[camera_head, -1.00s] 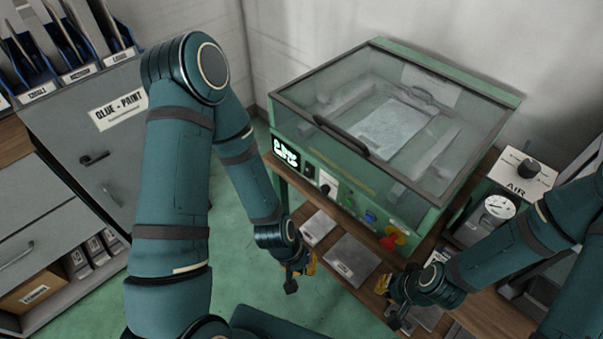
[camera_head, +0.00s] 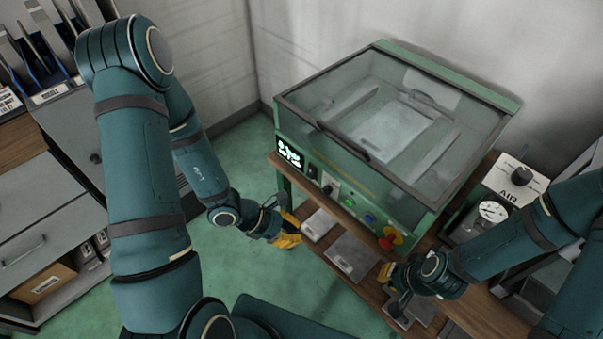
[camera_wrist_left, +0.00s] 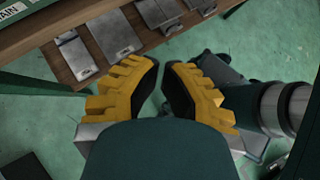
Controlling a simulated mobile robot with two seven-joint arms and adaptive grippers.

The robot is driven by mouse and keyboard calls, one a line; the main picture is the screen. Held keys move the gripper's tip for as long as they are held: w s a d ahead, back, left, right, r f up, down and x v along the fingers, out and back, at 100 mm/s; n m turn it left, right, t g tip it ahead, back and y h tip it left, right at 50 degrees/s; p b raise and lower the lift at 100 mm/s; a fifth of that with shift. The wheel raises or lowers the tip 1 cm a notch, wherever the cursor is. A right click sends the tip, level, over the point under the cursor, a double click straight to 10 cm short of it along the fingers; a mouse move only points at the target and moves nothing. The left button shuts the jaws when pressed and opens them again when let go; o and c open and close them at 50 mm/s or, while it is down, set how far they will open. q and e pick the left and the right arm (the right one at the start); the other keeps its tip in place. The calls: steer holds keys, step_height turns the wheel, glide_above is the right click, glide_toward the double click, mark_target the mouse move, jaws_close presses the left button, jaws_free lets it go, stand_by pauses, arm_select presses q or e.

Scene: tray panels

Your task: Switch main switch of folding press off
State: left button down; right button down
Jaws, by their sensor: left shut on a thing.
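The folding press (camera_head: 395,120) is a green box with a closed clear lid on a wooden bench. A red knob on a yellow plate (camera_head: 390,239), apparently the main switch, sits at the right of its front panel; its setting is too small to tell. My left gripper (camera_head: 290,231) is off the bench's front edge, left of the switch and apart from it. In the left wrist view its yellow fingers (camera_wrist_left: 165,72) are close together, and what they hold is not visible. My right gripper (camera_head: 387,275) is low before the bench, below the switch; its opening is unclear.
The press's display (camera_head: 289,153) is lit. Grey plates (camera_head: 352,256) lie along the bench's front edge. An AIR box with a black knob (camera_head: 521,176) and a gauge (camera_head: 492,212) stand right. Grey cabinets (camera_head: 40,235) stand left. Green floor between is clear.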

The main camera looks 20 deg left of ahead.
mark_target(311, 172)
arm_select(q)
steer(key=w+a+r+n+t+y+p, duration=0.1)
steer(key=w+a+r+n+t+y, duration=0.3)
steer(key=a, duration=0.6)
steer(key=w+n+t, duration=0.2)
steer(key=w+n, duration=0.1)
steer(key=w, duration=0.1)
steer(key=shift+r+t, duration=0.15)
steer(key=shift+t, duration=0.25)
steer(key=shift+w+r+b+x, duration=0.15)
steer(key=shift+b+x, duration=0.15)
steer(key=shift+x, duration=3.15)
steer(key=shift+w+r+b+x, duration=0.15)
steer(key=shift+b+x, duration=0.1)
steer(key=shift+x, duration=3.2)
steer(key=shift+s, duration=0.1)
